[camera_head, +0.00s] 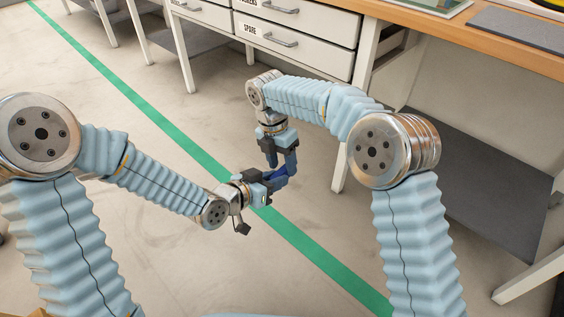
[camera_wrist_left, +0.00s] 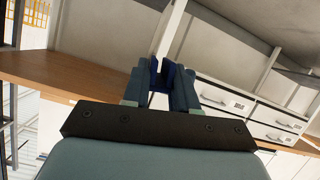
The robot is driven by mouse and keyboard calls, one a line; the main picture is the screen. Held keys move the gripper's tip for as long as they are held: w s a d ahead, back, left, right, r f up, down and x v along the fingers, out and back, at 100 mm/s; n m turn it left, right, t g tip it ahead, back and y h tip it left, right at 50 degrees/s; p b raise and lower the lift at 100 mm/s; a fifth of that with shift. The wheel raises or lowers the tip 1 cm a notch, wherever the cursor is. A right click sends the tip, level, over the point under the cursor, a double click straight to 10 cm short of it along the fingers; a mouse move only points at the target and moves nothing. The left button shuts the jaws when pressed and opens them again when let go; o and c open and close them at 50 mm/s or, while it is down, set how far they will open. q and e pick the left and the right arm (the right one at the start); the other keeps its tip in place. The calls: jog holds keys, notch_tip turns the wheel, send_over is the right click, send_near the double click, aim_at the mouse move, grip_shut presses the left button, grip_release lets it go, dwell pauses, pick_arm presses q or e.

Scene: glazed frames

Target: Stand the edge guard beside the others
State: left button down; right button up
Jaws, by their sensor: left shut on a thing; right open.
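A small dark blue piece, which looks like the edge guard (camera_head: 281,171), is held by my left gripper (camera_head: 277,182) in the middle of the head view. In the left wrist view the blue edge guard (camera_wrist_left: 158,70) shows between the fingers of the left gripper (camera_wrist_left: 163,88), which are shut on it. My right gripper (camera_head: 281,160) points down just above the left one and is open. Its fingertips are close to the edge guard; I cannot tell whether they touch it. No other edge guards can be made out in either view.
A workbench with a wooden top (camera_head: 482,40) and white drawers (camera_head: 305,30) stands at the back right. Its white leg (camera_head: 341,168) is close to the right gripper. A grey mat (camera_head: 520,36) lies on the top. A green line (camera_head: 150,117) crosses the open floor.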

jog(key=shift+f, duration=0.15)
jog(key=shift+c, duration=0.5)
pick_arm(q)
jog(key=shift+s+d, duration=0.1)
jog(key=shift+d, duration=0.05)
pick_arm(e)
grip_shut()
pick_arm(q)
jog(key=c, duration=0.8)
grip_release()
